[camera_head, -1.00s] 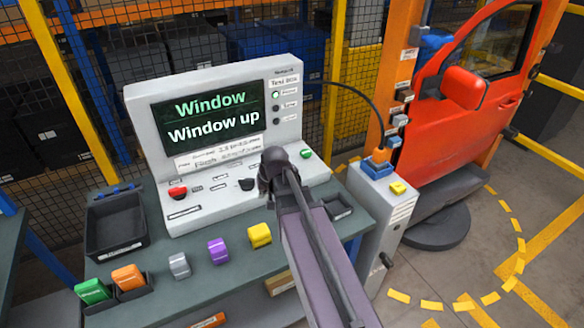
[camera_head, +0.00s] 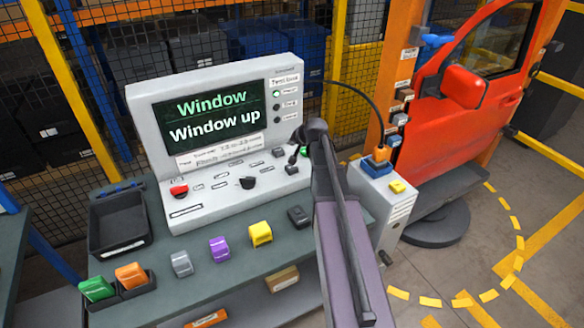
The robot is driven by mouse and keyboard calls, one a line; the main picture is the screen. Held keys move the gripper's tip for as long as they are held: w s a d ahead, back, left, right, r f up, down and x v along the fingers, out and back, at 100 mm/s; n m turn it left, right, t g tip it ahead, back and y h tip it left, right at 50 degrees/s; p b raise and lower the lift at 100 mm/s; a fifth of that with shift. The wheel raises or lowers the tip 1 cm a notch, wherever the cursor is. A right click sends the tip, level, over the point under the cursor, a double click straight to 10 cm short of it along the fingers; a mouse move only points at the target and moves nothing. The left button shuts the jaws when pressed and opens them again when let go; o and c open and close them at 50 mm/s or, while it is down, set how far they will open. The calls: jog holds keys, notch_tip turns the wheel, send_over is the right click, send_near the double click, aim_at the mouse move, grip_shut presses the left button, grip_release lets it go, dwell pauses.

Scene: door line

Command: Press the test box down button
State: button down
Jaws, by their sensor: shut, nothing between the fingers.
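The grey test box (camera_head: 215,200) stands on the bench, its screen (camera_head: 212,120) reading "Window" and "Window up". Its sloped panel carries a red button (camera_head: 178,190) at the left and a black knob (camera_head: 247,182) in the middle. Two small black buttons, an upper one (camera_head: 279,152) and a lower one (camera_head: 291,169), sit at the right. I cannot read which is down. A green button (camera_head: 304,151) is partly hidden by my gripper (camera_head: 298,153). My gripper is shut and empty over the panel's right end, just right of the black buttons. Whether it touches the panel is unclear.
Grey, purple and yellow blocks (camera_head: 260,233) and a black piece (camera_head: 299,217) lie along the bench front. A black bin (camera_head: 118,222) is at the left. A grey cabinet (camera_head: 380,205) with a cable stands right, near the red door (camera_head: 450,130).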

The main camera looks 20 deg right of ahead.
aim_at(292, 168)
jog(key=shift+f, duration=0.15)
notch_tip(292, 168, down, 8)
jog(key=b, duration=0.8)
jog(key=shift+f+b, duration=0.2)
jog(key=shift+b, duration=0.15)
jog(key=shift+f, duration=0.1)
